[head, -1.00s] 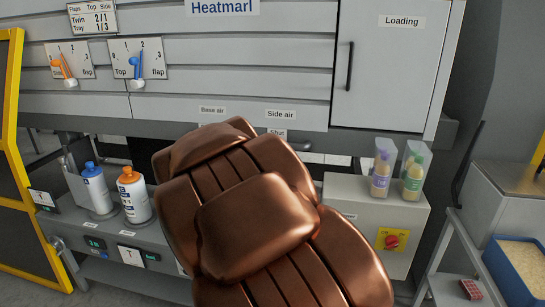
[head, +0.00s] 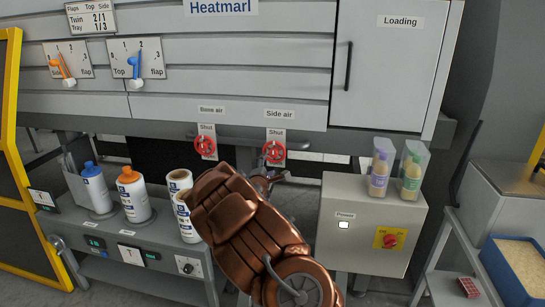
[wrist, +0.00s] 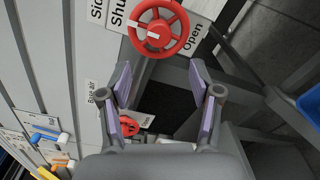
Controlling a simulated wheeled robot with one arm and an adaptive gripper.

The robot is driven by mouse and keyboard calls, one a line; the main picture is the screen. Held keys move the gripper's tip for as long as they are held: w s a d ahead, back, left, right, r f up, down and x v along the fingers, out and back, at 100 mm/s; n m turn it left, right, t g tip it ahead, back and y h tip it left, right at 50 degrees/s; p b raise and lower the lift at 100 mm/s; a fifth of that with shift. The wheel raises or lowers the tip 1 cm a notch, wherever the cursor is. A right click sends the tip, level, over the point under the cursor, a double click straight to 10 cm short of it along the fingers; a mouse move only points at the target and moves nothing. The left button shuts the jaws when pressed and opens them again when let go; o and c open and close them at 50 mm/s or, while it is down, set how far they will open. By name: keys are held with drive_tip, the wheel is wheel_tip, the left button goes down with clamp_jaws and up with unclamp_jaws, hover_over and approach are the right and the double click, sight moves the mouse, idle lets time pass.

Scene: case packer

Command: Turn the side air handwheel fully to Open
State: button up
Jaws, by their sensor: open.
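The red side air handwheel (head: 274,151) is on the machine front, under the "Side air" label (head: 280,113) and a "Shut" plate. In the wrist view the side air handwheel (wrist: 158,28) is at the top, with "Shut" to its left and "Open" (wrist: 194,36) to its right. A pale mark shows on the wheel's left side, toward "Shut". My gripper (wrist: 160,82) is open and empty, its fingers apart and just short of the wheel. In the head view my gripper (head: 263,181) is just below the wheel, partly hidden by my arm.
The red base air handwheel (head: 205,146) is to the left, also beside a "Shut" plate. A grey control box (head: 365,240) with two bottles on top is at the right.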

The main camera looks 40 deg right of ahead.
sight(273, 154)
drive_tip(key=p+x, duration=0.1)
drive_tip(key=x, duration=0.2)
drive_tip(key=p+x, duration=0.1)
drive_tip(key=x, duration=0.3)
drive_tip(key=shift+s+d+r, duration=0.15)
drive_tip(key=shift+s+r, duration=0.05)
drive_tip(key=shift+r, duration=0.05)
drive_tip(key=shift+w+d+f, duration=0.1)
drive_tip(key=shift+w+d, duration=0.3)
drive_tip(key=shift+d, duration=0.15)
drive_tip(key=c, duration=1.1)
